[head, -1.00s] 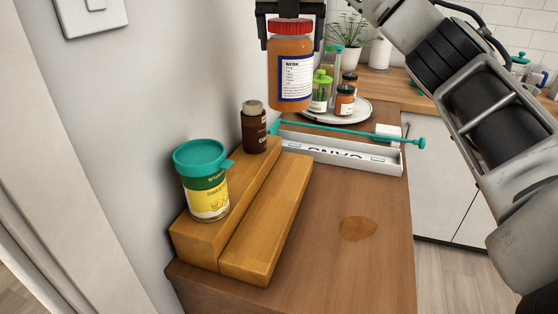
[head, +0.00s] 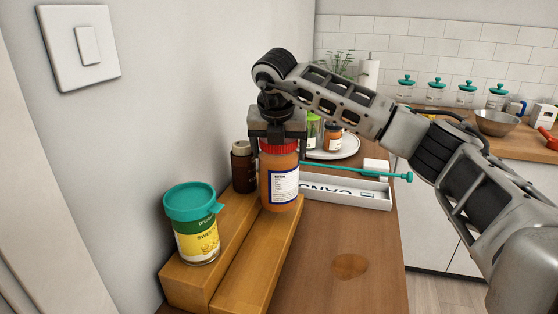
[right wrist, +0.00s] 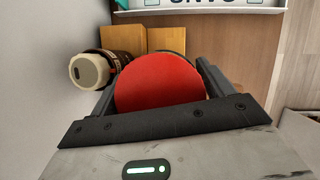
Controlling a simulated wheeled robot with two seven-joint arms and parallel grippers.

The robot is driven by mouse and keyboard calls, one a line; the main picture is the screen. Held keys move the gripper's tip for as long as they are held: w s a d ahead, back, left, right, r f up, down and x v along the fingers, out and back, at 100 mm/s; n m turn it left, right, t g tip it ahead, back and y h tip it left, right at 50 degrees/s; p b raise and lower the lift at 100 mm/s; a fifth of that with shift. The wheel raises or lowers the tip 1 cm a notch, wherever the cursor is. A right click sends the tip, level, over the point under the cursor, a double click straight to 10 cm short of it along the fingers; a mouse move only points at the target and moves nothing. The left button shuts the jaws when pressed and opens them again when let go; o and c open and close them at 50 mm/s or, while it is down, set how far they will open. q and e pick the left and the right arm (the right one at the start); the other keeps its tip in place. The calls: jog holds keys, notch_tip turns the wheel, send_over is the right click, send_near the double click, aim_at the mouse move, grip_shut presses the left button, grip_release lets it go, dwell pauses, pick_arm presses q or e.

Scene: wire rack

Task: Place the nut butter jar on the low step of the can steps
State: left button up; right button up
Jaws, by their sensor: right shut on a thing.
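The nut butter jar (head: 279,180), orange-brown with a red lid and a white label, is upright at the far end of the low step (head: 258,262) of the wooden can steps. Its base appears at the level of the low step; whether it touches is hard to tell. My right gripper (head: 279,143) is shut on the jar from above, around its red lid. The red lid (right wrist: 160,85) fills the space between the fingers in the right wrist view. The high step (head: 187,277) is on the left, along the wall. My left gripper is not in view.
A yellow can with a teal lid (head: 195,225) and a dark brown bottle (head: 243,167) stand on the high step. Behind are a white tray (head: 345,192), a teal rod (head: 350,171) and a round plate with jars (head: 337,150). The counter to the right is mostly clear.

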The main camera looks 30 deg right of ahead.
jog(key=shift+f, duration=1.4)
jog(key=shift+f, duration=0.15)
jog(key=o, duration=2)
jog(key=shift+f, duration=0.1)
jog(key=b+v, duration=0.2)
jog(key=v, duration=1)
